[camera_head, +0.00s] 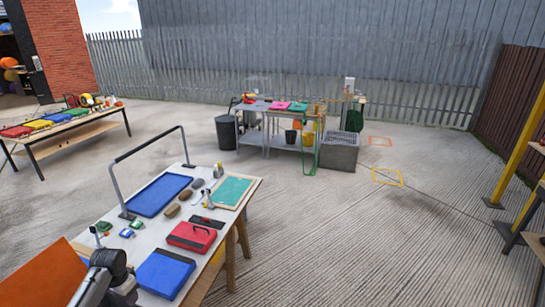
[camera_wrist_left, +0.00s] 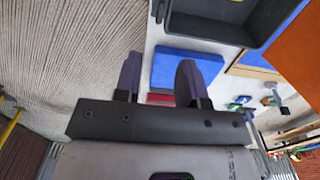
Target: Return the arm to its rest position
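My left arm (camera_head: 108,276) comes in at the bottom left of the head view, over the near-left part of the work table (camera_head: 150,238). Its fingertips cannot be made out there. In the left wrist view my left gripper (camera_wrist_left: 158,70) has its two dark fingers apart, with a gap between them. Nothing is held in the gap. A blue case (camera_wrist_left: 165,68) and a strip of red show behind the fingers on the table. My right gripper is in neither view.
The table carries a blue case (camera_head: 165,274), a red case (camera_head: 192,237), a blue mat (camera_head: 158,195), a green-topped tray (camera_head: 232,191) and a grey rail (camera_head: 148,153). An orange panel (camera_head: 40,278) stands at the near left. The floor right of the table is clear.

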